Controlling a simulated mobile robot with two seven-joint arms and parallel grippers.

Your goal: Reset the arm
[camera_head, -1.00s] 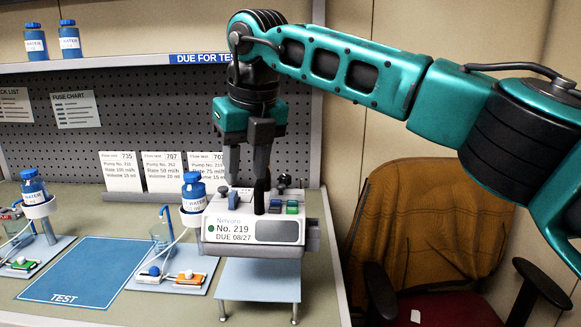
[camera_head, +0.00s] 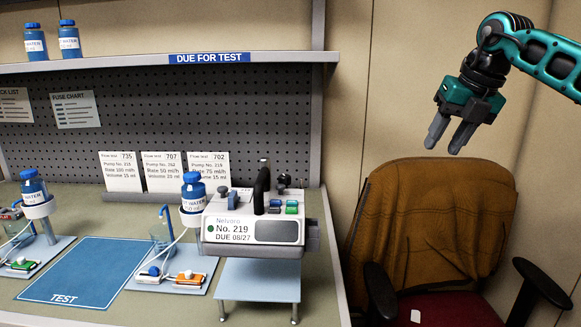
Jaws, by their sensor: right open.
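My right gripper (camera_head: 446,135) is open and empty. It is up at the right, above the brown-draped chair, clear of the bench and of the pump. The infusion pump (camera_head: 226,233), labelled No. 219 and DUE 08/27, sits on a small raised stand (camera_head: 258,282) at the right end of the bench. Its black handle (camera_head: 261,188) stands upright and nothing holds it. My left gripper is not in view.
A blue TEST mat (camera_head: 85,265) lies empty on the bench. Water bottles on test rigs (camera_head: 193,190) stand beside it. Several cards (camera_head: 160,172) lean at the back. A shelf (camera_head: 120,65) runs above. The chair (camera_head: 430,225) stands at the right.

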